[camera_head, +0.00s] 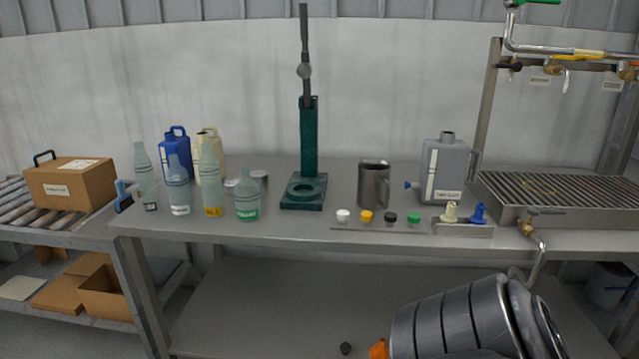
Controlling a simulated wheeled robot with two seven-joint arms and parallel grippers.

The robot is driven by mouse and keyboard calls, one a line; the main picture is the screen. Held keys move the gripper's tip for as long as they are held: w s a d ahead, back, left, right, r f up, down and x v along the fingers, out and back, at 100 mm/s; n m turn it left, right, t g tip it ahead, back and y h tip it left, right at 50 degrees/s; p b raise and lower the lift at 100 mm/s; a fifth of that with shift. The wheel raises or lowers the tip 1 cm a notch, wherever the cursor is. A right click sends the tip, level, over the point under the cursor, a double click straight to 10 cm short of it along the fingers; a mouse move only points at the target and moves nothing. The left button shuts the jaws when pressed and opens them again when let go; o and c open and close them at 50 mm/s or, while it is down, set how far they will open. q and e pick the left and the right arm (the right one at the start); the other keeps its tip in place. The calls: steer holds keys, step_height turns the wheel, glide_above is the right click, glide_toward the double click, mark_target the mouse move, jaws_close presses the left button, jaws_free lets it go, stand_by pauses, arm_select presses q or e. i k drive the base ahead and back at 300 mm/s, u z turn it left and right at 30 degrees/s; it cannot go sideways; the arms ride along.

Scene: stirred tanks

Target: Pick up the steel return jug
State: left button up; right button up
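The steel return jug (374,184) stands upright on the steel table, right of the middle in the head view. It is a plain grey metal cylinder with an open top, and its handle appears to be on the right side. Nothing is holding it. A row of small caps in white, yellow, black and green lies just in front of it. I cannot make out either of my grippers in this view.
A grey jerrycan (446,170) with a blue tap stands right of the jug. A green press stand (303,190) rises to its left. Several bottles crowd the table's left part. A slatted drain tray (560,190) is at the right. Bare tabletop (335,200) lies between press and jug.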

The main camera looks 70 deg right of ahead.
mark_target(373, 184)
steer(key=z, duration=0.6)
steer(key=i, duration=1.3)
steer(key=z, duration=1.2)
